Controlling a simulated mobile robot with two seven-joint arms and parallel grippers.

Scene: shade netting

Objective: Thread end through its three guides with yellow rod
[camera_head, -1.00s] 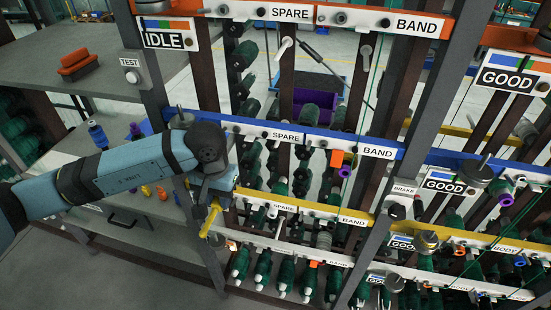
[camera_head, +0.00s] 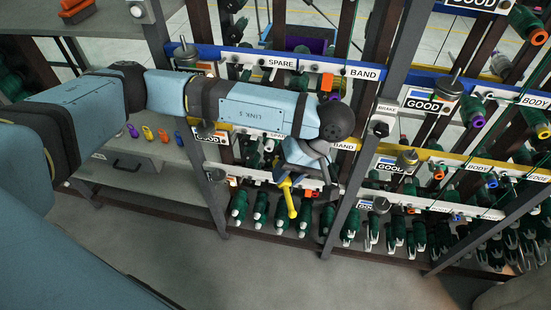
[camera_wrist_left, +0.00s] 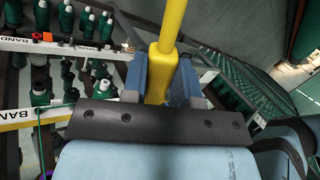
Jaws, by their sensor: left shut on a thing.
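My left gripper (camera_head: 288,182) is shut on the yellow rod (camera_head: 290,201). In the head view it is in front of the rack, below the yellow rail's BAND label, and the rod hangs down from it, slightly tilted. In the left wrist view the rod (camera_wrist_left: 165,68) stands between the two blue-grey fingers (camera_wrist_left: 160,82) and runs out past the top of the picture. Thin green lines run down the right part of the rack; I cannot tell which is the end to thread. I cannot make out the three guides for certain. My right gripper is not in view.
The rack has a blue rail (camera_head: 307,65) and a yellow rail (camera_head: 460,163) with labels, and rows of green spools. Dark posts (camera_head: 367,130) stand close to my gripper. A grey bench (camera_head: 160,185) with small coloured pieces is at left. Floor in front is clear.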

